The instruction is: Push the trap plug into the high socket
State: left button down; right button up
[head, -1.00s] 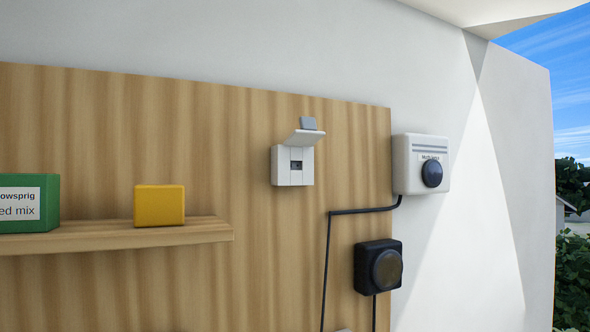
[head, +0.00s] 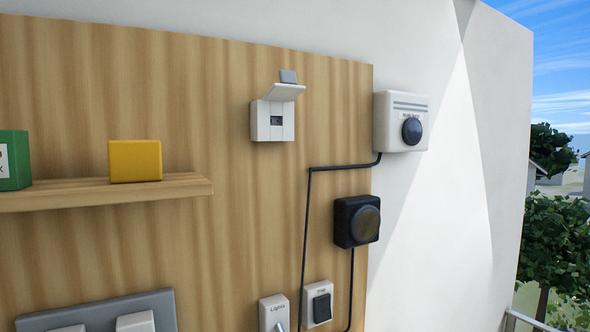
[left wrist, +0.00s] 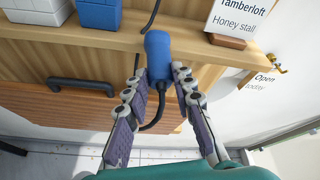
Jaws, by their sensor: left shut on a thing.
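The high socket (head: 272,120) is a white box on the wooden board with its flap tilted up, so its dark opening shows. In the left wrist view my left gripper (left wrist: 160,76) is shut on the blue trap plug (left wrist: 158,48), with a finger on either side of it. A dark cable runs down from the plug between the fingers. The plug is in front of a wooden shelf edge in that view. Neither the plug nor my left gripper shows in the head view. My right gripper is in neither view.
A wooden shelf (head: 100,193) left of the socket holds a yellow box (head: 135,160) and a green box (head: 12,160). A white box with a dark knob (head: 400,121) and a black round-faced unit (head: 356,221) are at right.

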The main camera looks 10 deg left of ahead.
pick_arm(q)
jog(key=shift+w+d+m+t+h+p, duration=0.15)
jog(key=shift+w+d+m+t+h, duration=0.15)
jog(key=shift+w, duration=0.2)
jog(key=shift+w+d+m+t+h+p, duration=0.1)
jog(key=shift+w+d+m+h+p, duration=0.1)
jog(key=shift+w+h, duration=0.25)
